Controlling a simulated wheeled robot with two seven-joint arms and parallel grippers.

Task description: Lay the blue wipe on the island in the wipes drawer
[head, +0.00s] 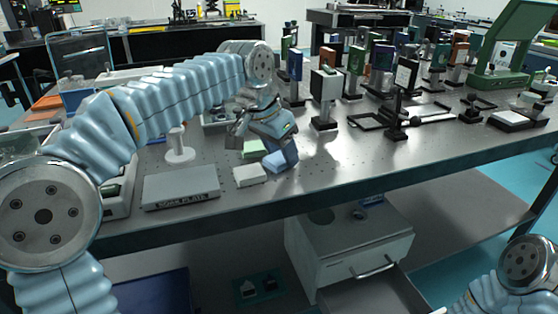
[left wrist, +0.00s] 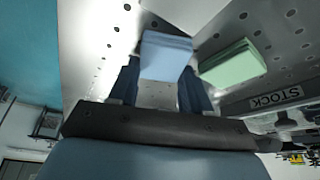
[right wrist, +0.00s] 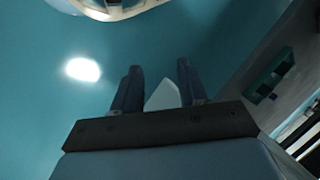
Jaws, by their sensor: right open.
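The blue wipe (head: 281,160) is a small light-blue block at the front of the island table (head: 330,175). My left gripper (left wrist: 160,72) has its fingers at both sides of the wipe, which also shows in the left wrist view (left wrist: 166,57), and appears shut on it. I cannot tell whether its underside touches the table. A white cabinet (head: 335,240) under the table has its drawer (head: 372,296) pulled open; its inside is partly cut off by the frame. My right gripper (right wrist: 158,78) is open, with a pale shape, unclear what, showing between its fingers.
A soak plate (head: 180,188) and a white spool-like stand (head: 178,148) are to the left. Optical mounts (head: 325,95) crowd the right. The table's front edge lies above the cabinet.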

